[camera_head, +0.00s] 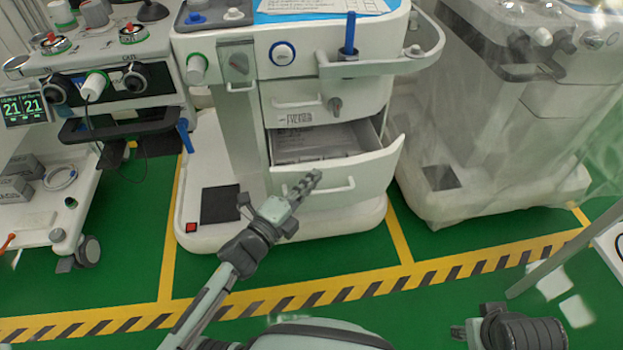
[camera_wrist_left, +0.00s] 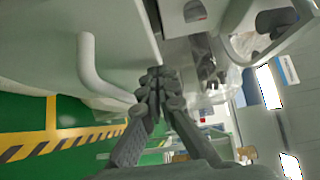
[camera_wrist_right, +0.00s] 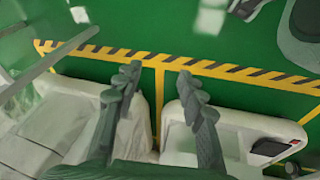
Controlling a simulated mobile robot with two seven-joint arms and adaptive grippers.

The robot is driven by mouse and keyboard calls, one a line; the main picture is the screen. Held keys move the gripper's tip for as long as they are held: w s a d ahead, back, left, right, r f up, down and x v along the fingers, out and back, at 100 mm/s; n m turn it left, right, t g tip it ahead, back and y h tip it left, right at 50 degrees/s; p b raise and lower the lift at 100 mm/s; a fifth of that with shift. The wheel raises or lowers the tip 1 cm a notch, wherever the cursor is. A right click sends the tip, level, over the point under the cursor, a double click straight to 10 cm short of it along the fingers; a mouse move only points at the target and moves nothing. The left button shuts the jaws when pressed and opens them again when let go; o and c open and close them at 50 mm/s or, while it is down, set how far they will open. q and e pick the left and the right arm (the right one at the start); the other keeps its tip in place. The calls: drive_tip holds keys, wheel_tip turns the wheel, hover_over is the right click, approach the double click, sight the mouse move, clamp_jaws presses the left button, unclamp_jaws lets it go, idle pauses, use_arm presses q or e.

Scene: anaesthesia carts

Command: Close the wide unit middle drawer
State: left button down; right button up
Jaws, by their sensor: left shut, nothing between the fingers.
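The open drawer (camera_head: 370,178) is pulled out of the white middle cart, below a closed drawer (camera_head: 290,104). My right gripper (camera_wrist_right: 158,80) is open and empty, away from the drawer, over the floor.
A monitor cart (camera_head: 110,85) stands at the left, and a plastic-covered cart (camera_head: 500,150) at the right. The middle cart has a white base (camera_head: 240,238) with a dark pad. Green floor (camera_head: 350,262) with yellow and striped lines is clear in front.

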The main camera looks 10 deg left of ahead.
use_arm(q)
drive_tip(key=shift+w+a, duration=0.1)
drive_tip(key=shift+w, duration=0.1)
drive_tip(key=w+a+b, duration=0.2)
drive_tip(key=w+a, duration=0.1)
drive_tip(key=w, duration=0.6)
use_arm(e)
drive_tip(key=v, duration=0.5)
drive_tip(key=shift+d+r, duration=0.15)
drive_tip(key=shift+d, duration=0.3)
use_arm(q)
drive_tip(key=shift+s+d, duration=0.1)
drive_tip(key=shift+s, duration=0.05)
